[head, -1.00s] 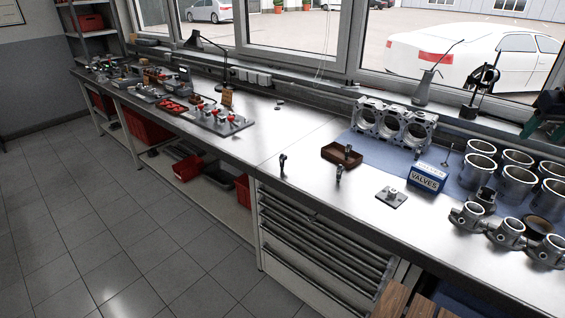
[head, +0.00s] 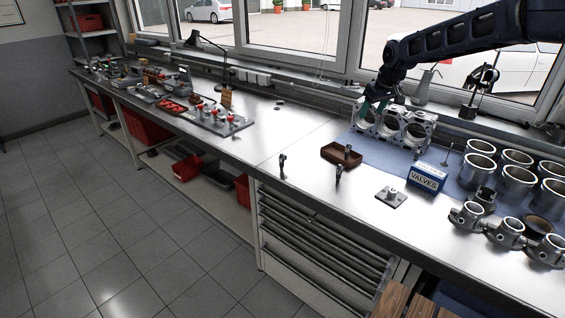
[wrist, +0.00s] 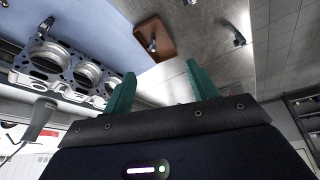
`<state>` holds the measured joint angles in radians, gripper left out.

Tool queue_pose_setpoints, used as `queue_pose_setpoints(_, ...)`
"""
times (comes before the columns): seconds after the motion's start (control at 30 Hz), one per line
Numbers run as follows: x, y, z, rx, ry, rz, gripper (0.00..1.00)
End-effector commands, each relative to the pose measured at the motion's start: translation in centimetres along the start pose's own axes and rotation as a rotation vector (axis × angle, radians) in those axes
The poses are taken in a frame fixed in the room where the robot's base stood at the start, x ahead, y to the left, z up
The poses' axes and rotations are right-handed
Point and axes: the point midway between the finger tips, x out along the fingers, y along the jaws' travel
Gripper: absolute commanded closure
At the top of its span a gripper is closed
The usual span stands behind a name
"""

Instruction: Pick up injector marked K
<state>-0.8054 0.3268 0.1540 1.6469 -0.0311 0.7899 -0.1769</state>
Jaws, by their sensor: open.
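Three small dark upright parts that look like injectors stand at the middle of the bench in the head view: one at the left near the front edge (head: 283,165), one to its right (head: 338,175), and one in a brown tray (head: 330,152), this third injector (head: 347,154) being upright. No letter K is readable on any. The wrist view shows the tray (wrist: 168,20) with an injector in it, and another injector (wrist: 239,38) farther right. My gripper (wrist: 162,88) is open and empty. In the head view its teal fingers (head: 374,101) are above the engine block, apart from the injectors.
The engine block (head: 405,128) stands on a blue mat behind the tray. A blue VALVES box (head: 427,177), a metal plate with a small part (head: 391,197) and several cylinder liners (head: 515,180) occupy the right. Bare bench lies around the two front injectors.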

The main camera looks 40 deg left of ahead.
Motion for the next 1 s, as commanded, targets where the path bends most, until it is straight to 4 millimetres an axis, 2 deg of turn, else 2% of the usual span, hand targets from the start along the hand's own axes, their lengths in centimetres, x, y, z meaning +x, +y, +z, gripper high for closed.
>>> queue_pose_setpoints(0.03, 1.8, -2.0, -1.4, -0.031, -0.001, -0.018, 0.42)
queue_pose_setpoints(0.2, 6.8, -8.6, -5.4, -0.123, 0.006, -0.068, 0.42)
queue_pose_setpoints(0.4, 12.5, -16.7, -8.6, -0.220, 0.014, -0.125, 0.42)
queue_pose_setpoints(0.5, 14.6, -19.9, -9.4, -0.255, 0.016, -0.145, 0.42)
queue_pose_setpoints(0.6, 16.0, -22.0, -9.9, -0.278, 0.018, -0.159, 0.42)
queue_pose_setpoints(0.7, 16.6, -23.1, -10.2, -0.289, 0.020, -0.166, 0.42)
queue_pose_setpoints(0.87, 17.7, -23.5, -10.2, -0.293, 0.019, -0.168, 0.42)
queue_pose_setpoints(1.0, 19.4, -23.9, -10.2, -0.293, 0.019, -0.168, 0.42)
